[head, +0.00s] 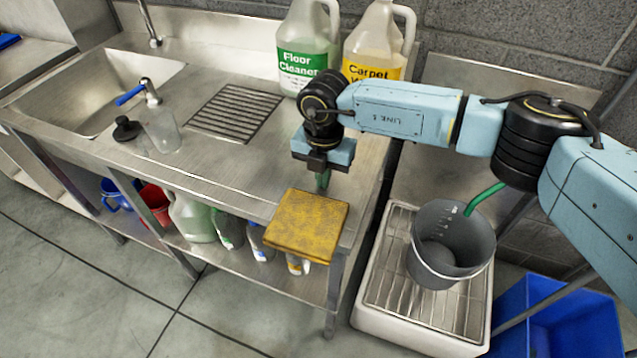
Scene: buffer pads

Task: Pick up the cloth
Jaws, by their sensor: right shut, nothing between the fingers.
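A flat, square, yellow-brown piece (307,225), which looks like the cloth or a pad, lies at the front right corner of the steel counter (240,170). Its front part hangs past the counter's front edge. My right gripper (322,182) points down at the far edge of the yellow piece, with its green fingers shut and empty. I cannot tell whether the fingertips touch the piece. My left gripper is not in view.
Floor cleaner (303,60) and carpet cleaner (376,45) jugs stand at the back. A grey bucket (450,245) sits on a rack to the right. A blue bin (560,320) stands below. The counter's middle front is clear.

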